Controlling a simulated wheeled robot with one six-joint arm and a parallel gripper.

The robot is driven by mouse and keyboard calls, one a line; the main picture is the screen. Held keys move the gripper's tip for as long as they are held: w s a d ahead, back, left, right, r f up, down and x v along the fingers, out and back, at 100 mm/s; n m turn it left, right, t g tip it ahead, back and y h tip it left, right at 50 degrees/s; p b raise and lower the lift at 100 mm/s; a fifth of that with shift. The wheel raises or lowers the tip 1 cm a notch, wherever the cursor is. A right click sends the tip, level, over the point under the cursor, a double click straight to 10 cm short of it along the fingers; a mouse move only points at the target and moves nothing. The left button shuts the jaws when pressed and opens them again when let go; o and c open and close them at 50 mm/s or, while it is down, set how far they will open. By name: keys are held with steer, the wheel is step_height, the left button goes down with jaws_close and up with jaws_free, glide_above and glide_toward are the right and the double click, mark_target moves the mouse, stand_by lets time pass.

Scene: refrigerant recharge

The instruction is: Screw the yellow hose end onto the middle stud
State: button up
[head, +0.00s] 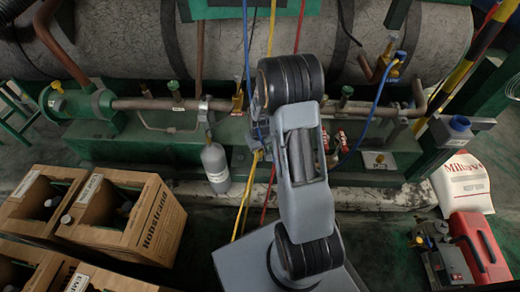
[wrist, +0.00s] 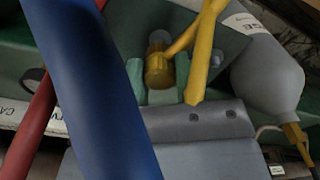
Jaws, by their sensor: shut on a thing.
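The yellow hose end (wrist: 157,72) is a ribbed yellow fitting between the two pale green fingertips of my gripper (wrist: 159,78) in the wrist view. My gripper is shut on it. A rounded grey piece shows just beyond the hose end; I cannot tell whether it is the middle stud or whether they touch. The yellow hose (wrist: 204,55) bends off to the upper right. In the head view the yellow hose (head: 245,192) hangs left of my arm, which hides most of the gripper and the work spot.
A blue hose (wrist: 95,85) crosses close in front of the wrist camera, with a red hose (wrist: 52,75) at left. A grey bottle (wrist: 265,70) is at right, also in the head view (head: 215,165).

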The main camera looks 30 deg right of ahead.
steer(key=shift+f+b, duration=0.7)
steer(key=shift+f, duration=0.35)
stand_by(0.4)
steer(key=m, duration=0.3)
steer(key=shift+m+p, duration=0.3)
steer(key=m, duration=0.2)
steer(key=shift+m, duration=0.8)
steer(key=m+p, duration=0.1)
steer(key=m, duration=0.2)
steer(key=shift+a+m, duration=0.1)
steer(key=shift+m, duration=0.2)
